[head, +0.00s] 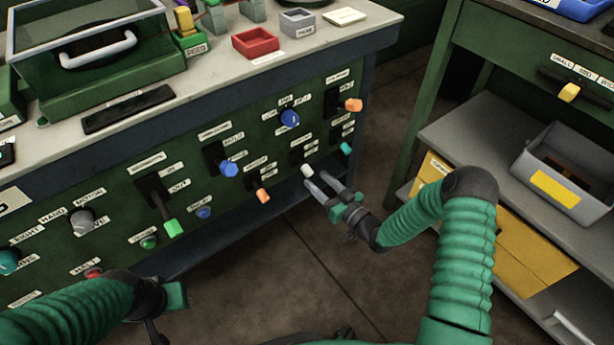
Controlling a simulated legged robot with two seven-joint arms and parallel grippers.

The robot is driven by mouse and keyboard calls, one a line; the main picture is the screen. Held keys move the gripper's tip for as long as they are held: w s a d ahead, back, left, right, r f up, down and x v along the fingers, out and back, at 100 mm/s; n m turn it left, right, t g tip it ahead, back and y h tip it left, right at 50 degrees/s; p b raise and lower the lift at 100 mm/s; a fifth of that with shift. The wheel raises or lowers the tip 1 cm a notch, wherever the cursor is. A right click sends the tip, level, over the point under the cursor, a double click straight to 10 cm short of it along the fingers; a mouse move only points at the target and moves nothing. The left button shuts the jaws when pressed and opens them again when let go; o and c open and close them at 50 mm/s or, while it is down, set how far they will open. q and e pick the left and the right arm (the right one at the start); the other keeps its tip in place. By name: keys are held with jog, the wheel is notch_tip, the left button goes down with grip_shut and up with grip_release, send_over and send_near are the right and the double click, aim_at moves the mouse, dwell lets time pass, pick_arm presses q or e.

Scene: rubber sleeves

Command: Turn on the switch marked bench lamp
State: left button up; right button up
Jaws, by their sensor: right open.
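The green front panel (120,190) of the bench carries several switches and knobs with small white labels. I cannot read which label says bench lamp. My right gripper (317,181) is open and empty, with its two grey fingers pointing up and left at the panel's lower right part. A white-tipped switch (307,170) is just beyond its fingertips; I cannot tell whether they touch. An orange-tipped switch (263,195) is to the left of the fingers, and a teal-tipped one (346,149) is above right. My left gripper (174,297) is low at the left, its fingers not clearly seen.
A blue knob (289,118), another orange-tipped lever (353,105) and a green-tipped lever (172,228) stick out of the panel. A red tray (256,42) sits on the benchtop. Shelves with a grey bin (564,150) stand at right. Floor between is clear.

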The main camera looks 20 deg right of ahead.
aim_at(307, 172)
jog(key=b+x, duration=0.1)
jog(key=x, duration=0.4)
jog(key=shift+f+b, duration=0.1)
jog(key=shift+b, duration=0.2)
jog(key=shift+w+a, duration=0.25)
jog(key=shift+w, duration=0.1)
grip_shut()
